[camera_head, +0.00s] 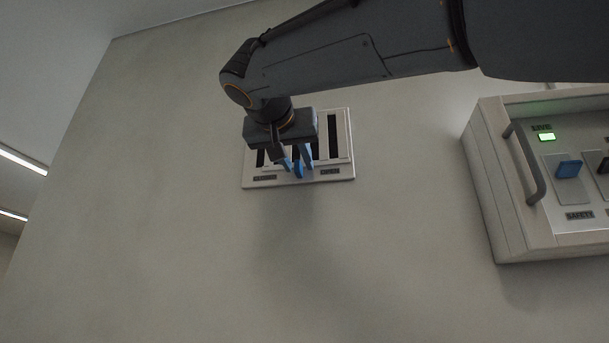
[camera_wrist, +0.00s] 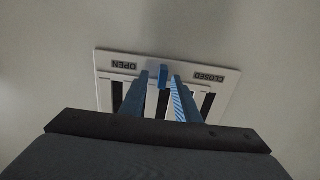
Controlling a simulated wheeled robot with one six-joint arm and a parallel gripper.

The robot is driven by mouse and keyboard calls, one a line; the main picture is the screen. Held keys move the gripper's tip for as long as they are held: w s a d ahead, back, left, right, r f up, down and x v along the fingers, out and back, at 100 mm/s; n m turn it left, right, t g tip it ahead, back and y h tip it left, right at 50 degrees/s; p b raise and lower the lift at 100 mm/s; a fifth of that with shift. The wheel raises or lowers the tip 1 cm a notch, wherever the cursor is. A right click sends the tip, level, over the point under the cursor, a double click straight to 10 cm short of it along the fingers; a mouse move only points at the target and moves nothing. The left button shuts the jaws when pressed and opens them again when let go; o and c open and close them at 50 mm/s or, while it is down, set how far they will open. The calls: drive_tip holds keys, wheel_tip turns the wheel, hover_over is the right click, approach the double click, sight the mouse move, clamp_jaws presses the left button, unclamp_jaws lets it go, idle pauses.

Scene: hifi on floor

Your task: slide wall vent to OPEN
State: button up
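The wall vent (camera_head: 344,172) is a pale plate with dark slots, a CLOSED label at its lower left and an OPEN label at its lower right. A blue slider tab (camera_head: 298,170) stands near the middle between the labels. My gripper (camera_head: 297,164) is in front of the vent, its blue fingers on either side of the tab. In the wrist view the vent (camera_wrist: 105,62) appears upside down. The tab (camera_wrist: 163,76) there lies between the two fingertips (camera_wrist: 160,77), with narrow gaps showing. My gripper hides part of the slots.
A pale control box (camera_head: 490,180) with a grey handle (camera_head: 527,165), a lit green indicator and a blue SAFETY switch (camera_head: 568,168) is on the wall at right. The wall below and left of the vent is clear.

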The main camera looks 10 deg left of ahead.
drive_tip(key=s+b, duration=0.2)
drive_tip(key=s, duration=0.5)
drive_tip(key=shift+b, duration=0.3)
drive_tip(key=shift+s, duration=0.2)
